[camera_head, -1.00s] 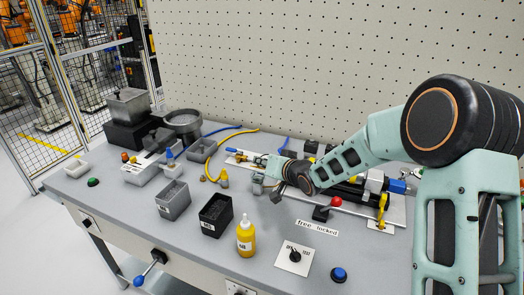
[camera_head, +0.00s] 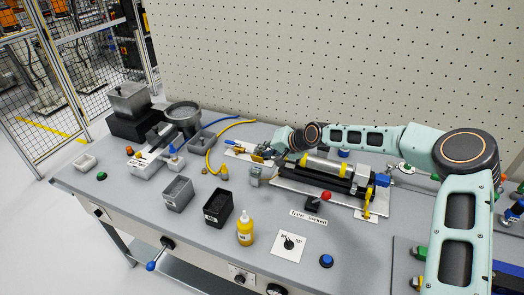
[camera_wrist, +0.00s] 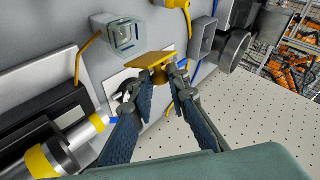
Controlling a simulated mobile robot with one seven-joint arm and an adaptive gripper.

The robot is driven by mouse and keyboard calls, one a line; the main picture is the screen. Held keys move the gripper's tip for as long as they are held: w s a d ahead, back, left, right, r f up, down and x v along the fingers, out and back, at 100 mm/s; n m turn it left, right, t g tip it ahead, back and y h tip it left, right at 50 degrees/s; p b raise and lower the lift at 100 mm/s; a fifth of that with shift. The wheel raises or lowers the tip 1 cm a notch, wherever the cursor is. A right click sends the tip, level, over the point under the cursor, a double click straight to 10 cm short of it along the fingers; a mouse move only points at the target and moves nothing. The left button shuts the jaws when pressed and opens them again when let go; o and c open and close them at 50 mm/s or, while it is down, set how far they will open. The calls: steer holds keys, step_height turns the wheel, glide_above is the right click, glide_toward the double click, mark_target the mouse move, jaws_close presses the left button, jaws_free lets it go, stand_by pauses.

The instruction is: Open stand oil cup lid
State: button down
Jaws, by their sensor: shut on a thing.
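A brass-coloured plate, apparently the oil cup lid (camera_wrist: 150,60), lies between the fingertips of my gripper (camera_wrist: 162,73) in the wrist view. The gripper is shut on its near part. In the head view the gripper (camera_head: 266,151) reaches in from the right, and the brass plate (camera_head: 258,158) shows small at its tips. The plate stands over a white base plate (camera_head: 236,151). The fingers hide part of the piece and whatever is beneath it, so I cannot tell whether it is raised from a cup.
A clear-topped grey block (camera_wrist: 122,36) is close beside the brass plate. A fixture with a yellow-banded cylinder (camera_head: 325,165) stands to the right. Grey bin (camera_head: 178,193), black bin (camera_head: 218,207) and yellow bottle (camera_head: 245,229) stand in front. A pegboard (camera_head: 350,60) rises behind.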

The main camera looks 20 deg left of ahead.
steer(key=shift+w+f+m+g+b, duration=0.2)
steer(key=shift+w+m+g+b, duration=0.4)
steer(key=shift+g+b, duration=0.35)
steer(key=shift+w+f+m+g+b, duration=0.15)
steer(key=shift+w+m+g+b, duration=0.45)
steer(key=shift+g, duration=0.55)
steer(key=shift+w, duration=0.1)
steer(key=c, duration=1.8)
jaws_free()
steer(key=shift+c, duration=0.2)
steer(key=v, duration=1.2)
steer(key=shift+w+d+f, duration=0.15)
steer(key=shift+w+d, duration=0.05)
steer(key=shift+w, duration=0.05)
